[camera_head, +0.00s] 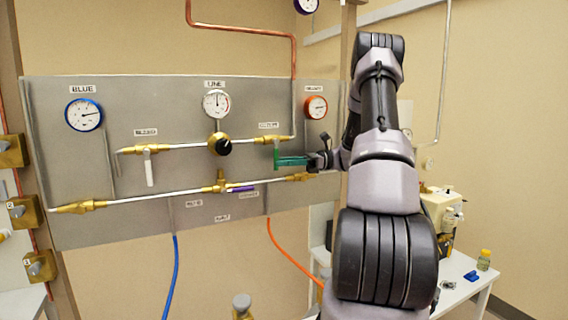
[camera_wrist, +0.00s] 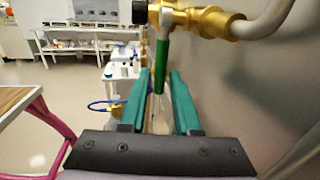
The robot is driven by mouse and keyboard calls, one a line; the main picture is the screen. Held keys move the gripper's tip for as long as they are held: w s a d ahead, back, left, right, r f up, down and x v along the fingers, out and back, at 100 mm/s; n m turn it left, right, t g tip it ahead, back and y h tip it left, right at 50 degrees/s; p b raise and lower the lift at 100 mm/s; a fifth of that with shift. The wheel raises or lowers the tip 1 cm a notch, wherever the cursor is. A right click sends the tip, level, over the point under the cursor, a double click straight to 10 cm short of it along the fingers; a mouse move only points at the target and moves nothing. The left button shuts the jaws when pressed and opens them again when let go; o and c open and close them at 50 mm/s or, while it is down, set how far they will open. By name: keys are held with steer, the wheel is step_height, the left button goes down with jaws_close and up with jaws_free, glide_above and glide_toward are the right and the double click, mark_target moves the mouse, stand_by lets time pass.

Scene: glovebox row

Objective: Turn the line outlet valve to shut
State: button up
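The valve with a green lever (camera_head: 276,150) sits on the upper pipe at the panel's right, under a small label too blurred to read surely. Its lever hangs down, across the pipe. In the wrist view the green lever (camera_wrist: 162,66) hangs below the brass fitting (camera_wrist: 205,22). My gripper (camera_head: 284,161) reaches in from the right at the lever's lower end. In the wrist view my gripper's (camera_wrist: 160,75) teal fingers are apart, with the lever between them in the picture. Gaps show on both sides. I cannot tell how deep the lever sits between the fingers.
The grey panel (camera_head: 75,185) also carries a white lever (camera_head: 149,168) hanging down, a black knob (camera_head: 223,147), and a purple lever (camera_head: 243,188) along the lower pipe. The LINE gauge (camera_head: 216,103) is above. Blue (camera_head: 175,265) and orange (camera_head: 290,255) hoses hang below.

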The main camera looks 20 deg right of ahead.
steer(key=s+d, duration=0.1)
steer(key=d, duration=0.9)
steer(key=shift+s+d, duration=0.3)
steer(key=shift+s, duration=0.05)
steer(key=s+a+r+n+g+h, duration=0.2)
steer(key=s+a+r+n+h, duration=0.15)
steer(key=a, duration=0.45)
steer(key=s+a+r+n+g+h, duration=0.25)
steer(key=s+a+n+h, duration=0.2)
steer(key=a, duration=0.35)
steer(key=s+a+r+n+t+h, duration=0.3)
steer(key=s+t+h, duration=0.1)
steer(key=s, duration=0.4)
steer(key=s+a+r+n+t+h, duration=0.2)
steer(key=s+r+n+t+h, duration=0.1)
steer(key=s, duration=0.5)
steer(key=shift+s+a+r+n+t+h, duration=0.2)
steer(key=shift+a+n+t+h, duration=0.25)
steer(key=shift+n+t, duration=0.45)
